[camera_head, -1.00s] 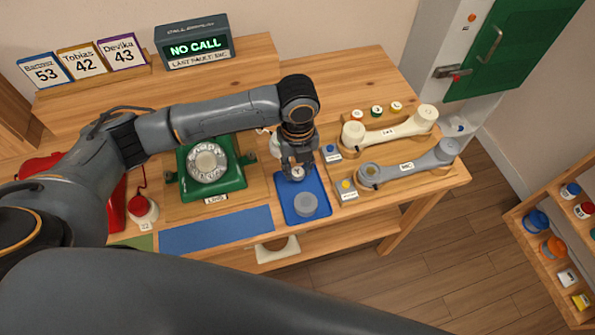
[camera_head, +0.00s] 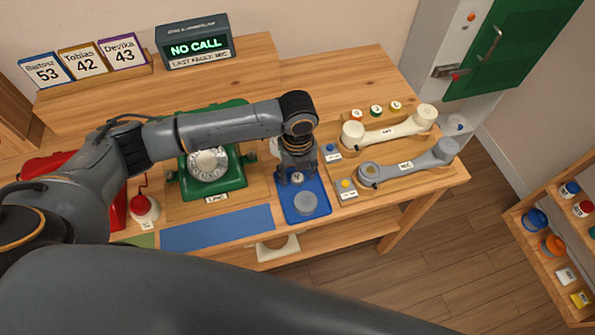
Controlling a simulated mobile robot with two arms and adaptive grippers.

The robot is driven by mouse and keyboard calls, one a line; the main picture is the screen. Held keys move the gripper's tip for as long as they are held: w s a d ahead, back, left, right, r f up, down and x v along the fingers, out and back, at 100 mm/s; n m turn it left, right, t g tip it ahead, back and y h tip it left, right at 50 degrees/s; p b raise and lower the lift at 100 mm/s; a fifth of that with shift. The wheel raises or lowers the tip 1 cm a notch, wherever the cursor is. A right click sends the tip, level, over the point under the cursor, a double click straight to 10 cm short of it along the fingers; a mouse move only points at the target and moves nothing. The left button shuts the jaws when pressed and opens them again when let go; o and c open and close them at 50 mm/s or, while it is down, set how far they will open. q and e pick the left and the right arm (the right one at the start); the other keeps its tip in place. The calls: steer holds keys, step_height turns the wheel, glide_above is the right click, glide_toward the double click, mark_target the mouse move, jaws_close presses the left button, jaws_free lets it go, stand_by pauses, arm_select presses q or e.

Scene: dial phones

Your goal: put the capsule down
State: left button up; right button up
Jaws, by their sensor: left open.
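The capsule (camera_head: 297,178) is a small round pale piece with a dark mark on top. It is at the back part of the blue tray (camera_head: 318,208) in the head view, and appears to rest on it. My left gripper (camera_head: 297,182) points down over the tray with its fingers spread on either side of the capsule. It is open. The gripper's body partly hides the back of the tray. A grey round disc (camera_head: 305,203) lies on the tray just in front of the capsule. My right gripper is out of view.
A green dial phone (camera_head: 209,165) stands left of the tray. A cream handset (camera_head: 390,130) and a grey handset (camera_head: 408,165) lie in wooden cradles to the right. A blue mat (camera_head: 216,230) lies at the front. A red phone is partly hidden by my arm.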

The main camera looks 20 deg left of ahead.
mark_target(298, 177)
arm_select(q)
step_height(298, 177, up, 12)
steer(key=shift+r+b, duration=0.2)
steer(key=shift+b, duration=0.25)
stand_by(0.5)
